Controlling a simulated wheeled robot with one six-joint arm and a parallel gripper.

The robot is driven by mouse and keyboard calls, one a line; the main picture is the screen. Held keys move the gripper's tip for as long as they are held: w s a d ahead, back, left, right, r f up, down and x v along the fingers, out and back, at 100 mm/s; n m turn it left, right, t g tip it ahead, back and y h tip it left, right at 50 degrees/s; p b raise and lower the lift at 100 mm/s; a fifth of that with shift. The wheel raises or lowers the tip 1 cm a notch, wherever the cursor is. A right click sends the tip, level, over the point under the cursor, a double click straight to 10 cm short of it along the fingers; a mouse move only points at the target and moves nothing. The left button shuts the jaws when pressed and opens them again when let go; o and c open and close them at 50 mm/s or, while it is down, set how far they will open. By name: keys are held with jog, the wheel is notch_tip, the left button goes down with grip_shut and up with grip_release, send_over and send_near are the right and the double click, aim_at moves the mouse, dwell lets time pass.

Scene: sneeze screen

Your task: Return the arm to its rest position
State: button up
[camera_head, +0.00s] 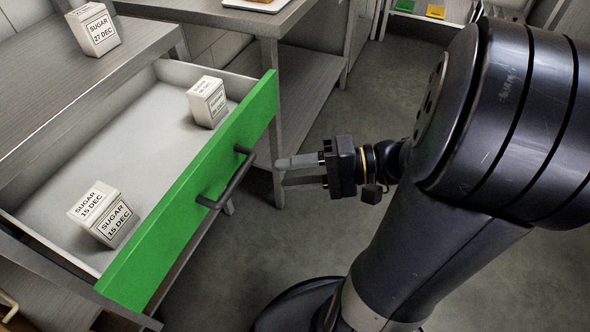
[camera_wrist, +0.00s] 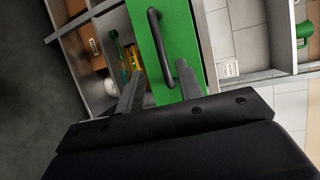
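My gripper (camera_head: 281,172) is open and empty, its two fingers apart and pointing left toward the green drawer front (camera_head: 190,205). In the head view there is a gap between the fingertips and the dark drawer handle (camera_head: 228,182). My arm is stretched out low at the right of the head view.
The drawer (camera_head: 150,130) stands open with a sugar box (camera_head: 207,102) at its far end and another, tilted sugar box (camera_head: 104,213) at its near end. A third sugar box (camera_head: 94,30) stands on the counter (camera_head: 60,75). The floor (camera_head: 385,110) between the furniture is clear.

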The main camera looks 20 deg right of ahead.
aim_at(235, 178)
jog(key=shift+a, duration=0.15)
dwell(0.3)
jog(key=shift+b+x, duration=0.8)
jog(key=shift+x, duration=4.5)
jog(key=shift+f, duration=0.15)
